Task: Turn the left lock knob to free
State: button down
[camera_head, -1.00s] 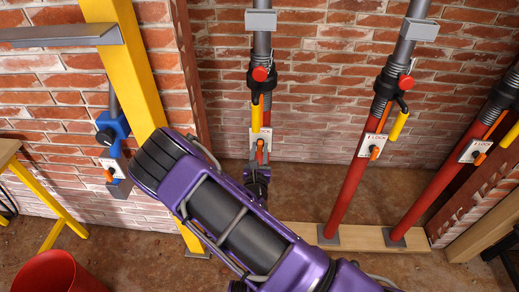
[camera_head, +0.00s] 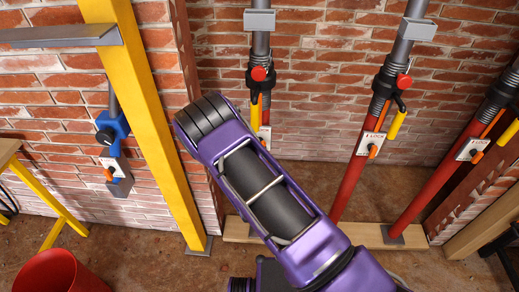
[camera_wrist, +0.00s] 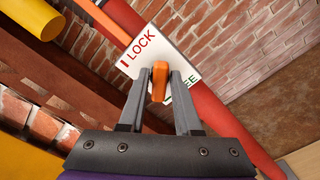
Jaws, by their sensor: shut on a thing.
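The left lock knob (camera_wrist: 159,84) is an orange lever on a white plate (camera_wrist: 150,47) marked LOCK and FREE, fixed to a red prop (camera_wrist: 215,118). In the wrist view my gripper (camera_wrist: 160,76) has a grey finger on each side of the knob and is shut on it. The right finger partly covers the word FREE. The knob lies upright in the picture, with LOCK above it and FREE to its lower right. In the head view my purple arm hides the gripper and knob; only part of the left plate (camera_head: 265,132) shows.
Two more red props with lock plates stand to the right, a middle one (camera_head: 351,180) and a right one (camera_head: 440,185). A yellow post (camera_head: 150,120) stands left of my arm. A yellow handle (camera_wrist: 32,16) hangs near the gripper. A red bucket (camera_head: 57,272) is on the floor.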

jog(key=shift+f+m+b, duration=0.2)
jog(key=shift+m+b, duration=1.7)
jog(key=shift+m, duration=1.9)
jog(key=c, duration=0.8)
grip_release()
jog(key=shift+o, duration=0.2)
jog(key=s, duration=1.7)
jog(key=shift+s+a, duration=0.2)
jog(key=shift+s, duration=0.05)
